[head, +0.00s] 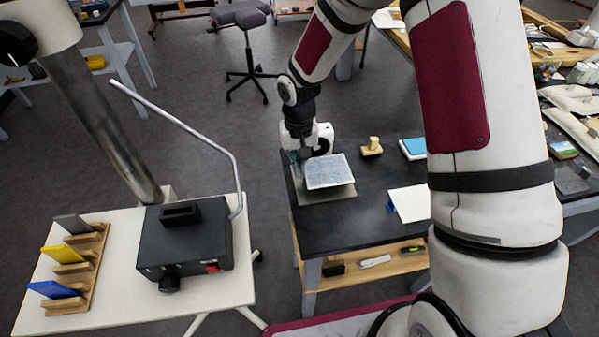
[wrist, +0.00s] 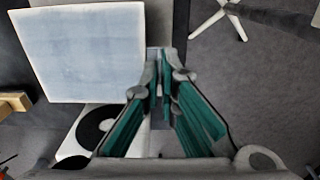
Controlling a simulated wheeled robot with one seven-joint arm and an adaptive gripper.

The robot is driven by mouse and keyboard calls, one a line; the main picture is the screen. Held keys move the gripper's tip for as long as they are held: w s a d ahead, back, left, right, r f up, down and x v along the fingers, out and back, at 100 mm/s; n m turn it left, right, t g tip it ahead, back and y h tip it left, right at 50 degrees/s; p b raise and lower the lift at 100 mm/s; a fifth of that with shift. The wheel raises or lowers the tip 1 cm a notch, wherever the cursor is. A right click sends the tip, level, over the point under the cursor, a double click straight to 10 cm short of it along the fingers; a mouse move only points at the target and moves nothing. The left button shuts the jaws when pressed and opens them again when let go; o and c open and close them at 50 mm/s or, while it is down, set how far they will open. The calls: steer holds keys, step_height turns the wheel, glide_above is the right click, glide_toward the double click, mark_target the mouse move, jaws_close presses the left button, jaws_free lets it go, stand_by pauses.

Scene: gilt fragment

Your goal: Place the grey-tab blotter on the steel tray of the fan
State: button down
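The blotter (head: 329,168) is a pale blue, white-edged square sheet. It overlaps the steel tray (head: 318,197) of the white fan (head: 326,136) on the black table. I cannot tell whether it touches the tray. In the wrist view the blotter (wrist: 85,50) fills the upper left, with the fan's white body and black disc (wrist: 97,130) below. My gripper (head: 304,153) is at the blotter's left edge. In the wrist view my gripper's teal fingers (wrist: 160,85) are nearly together beside the blotter's edge, around a small grey piece that looks like its tab. The fingers partly hide this grip.
A wooden rack (head: 88,262) with grey, yellow and blue pieces stands on the white table beside a black box (head: 185,240) with a raised metal bar. A wooden stamp (head: 372,147), a blue-edged pad (head: 413,148) and a white sheet with a blue tab (head: 411,203) lie right of the tray.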

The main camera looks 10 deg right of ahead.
steer(key=shift+f+p, duration=0.3)
steer(key=shift+f, duration=1.35)
steer(key=shift+f, duration=0.2)
steer(key=c, duration=1.8)
jaws_free()
steer(key=shift+r, duration=0.1)
